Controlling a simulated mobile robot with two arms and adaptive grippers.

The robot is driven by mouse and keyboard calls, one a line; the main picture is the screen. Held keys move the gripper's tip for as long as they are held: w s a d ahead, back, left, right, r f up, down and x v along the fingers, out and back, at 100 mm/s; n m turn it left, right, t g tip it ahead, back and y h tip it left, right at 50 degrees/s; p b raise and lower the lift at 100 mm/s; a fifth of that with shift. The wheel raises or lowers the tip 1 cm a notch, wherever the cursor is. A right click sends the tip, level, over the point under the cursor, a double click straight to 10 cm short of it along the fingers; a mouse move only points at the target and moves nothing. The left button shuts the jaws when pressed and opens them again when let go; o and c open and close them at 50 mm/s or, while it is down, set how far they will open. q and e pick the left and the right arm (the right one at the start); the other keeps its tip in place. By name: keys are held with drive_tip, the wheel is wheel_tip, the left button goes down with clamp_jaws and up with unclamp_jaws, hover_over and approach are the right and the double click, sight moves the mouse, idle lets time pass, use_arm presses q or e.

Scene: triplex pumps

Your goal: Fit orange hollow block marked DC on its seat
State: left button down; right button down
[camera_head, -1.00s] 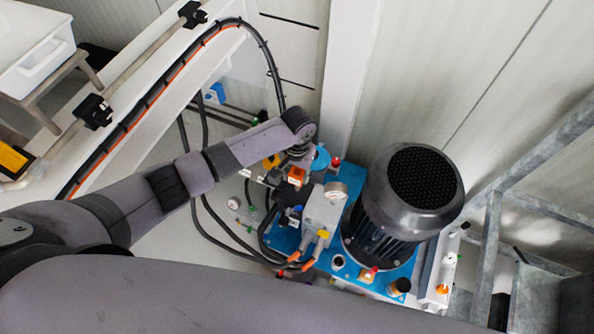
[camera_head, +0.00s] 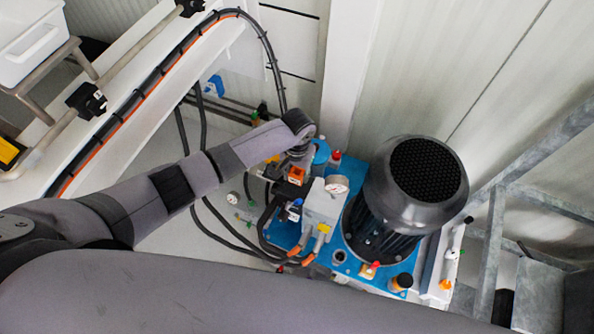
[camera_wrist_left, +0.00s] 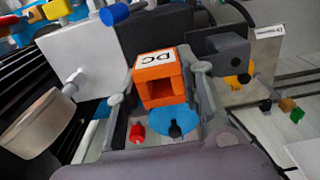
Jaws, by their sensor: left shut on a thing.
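The orange hollow block (camera_wrist_left: 158,80), its white label reading DC, is between the fingers of my left gripper (camera_wrist_left: 157,86) in the left wrist view. The fingers are shut on its two sides. In the head view the block (camera_head: 296,174) shows below my left wrist, over the left part of the blue pump unit (camera_head: 285,235). A dark grey box (camera_wrist_left: 150,38) stands just behind the block in the wrist view. I cannot tell whether they touch, and the seat itself cannot be made out. My right gripper is not in view.
Black hoses (camera_head: 215,225) curve at left. A grey connector (camera_wrist_left: 227,50) is close to the gripper's right finger. A metal frame (camera_head: 490,250) is at far right.

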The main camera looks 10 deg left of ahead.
use_arm(q)
drive_tip(key=shift+f+b, duration=0.7)
drive_tip(key=shift+f, duration=0.55)
drive_tip(key=c, duration=1.1)
unclamp_jaws()
drive_tip(key=shift+o, duration=0.5)
drive_tip(key=shift+a, duration=0.2)
drive_tip(key=shift+w, duration=0.1)
wheel_tip(320, 180, up, 12)
drive_tip(key=shift+d, duration=0.4)
